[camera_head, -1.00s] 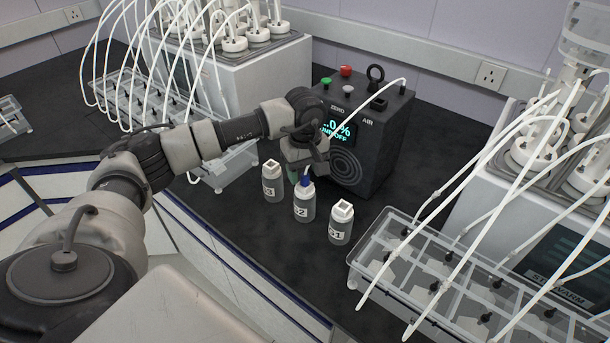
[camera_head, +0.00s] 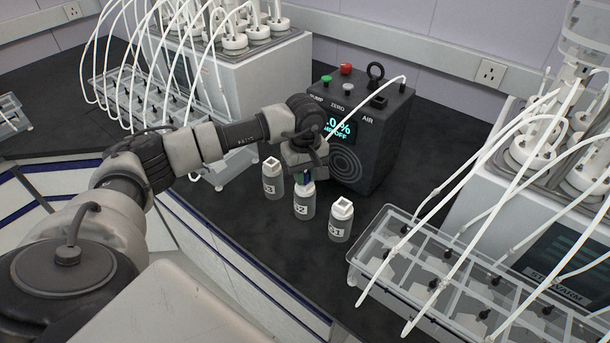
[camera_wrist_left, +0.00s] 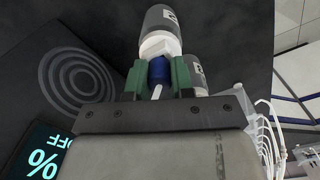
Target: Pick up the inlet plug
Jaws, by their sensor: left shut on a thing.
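The inlet plug is a small blue piece at the white neck of the middle bottle (camera_head: 304,207), labelled 2; a white tube runs to it. The plug shows most clearly in the left wrist view (camera_wrist_left: 160,72), between two green fingertips. My left gripper (camera_head: 305,179) is shut on the plug, directly above that bottle's mouth, and hides most of it in the head view. Bottle 2 also shows in the left wrist view (camera_wrist_left: 161,25). I cannot tell whether the plug is fully seated in the neck. My right gripper is not in view.
Bottles 3 (camera_head: 272,182) and 1 (camera_head: 341,221) stand close on either side. A black analyser box (camera_head: 385,145) with a lit display is just behind. A clear compartment tray (camera_head: 360,262) with white tubes stands at right. Dark bench is bare in front of the bottles.

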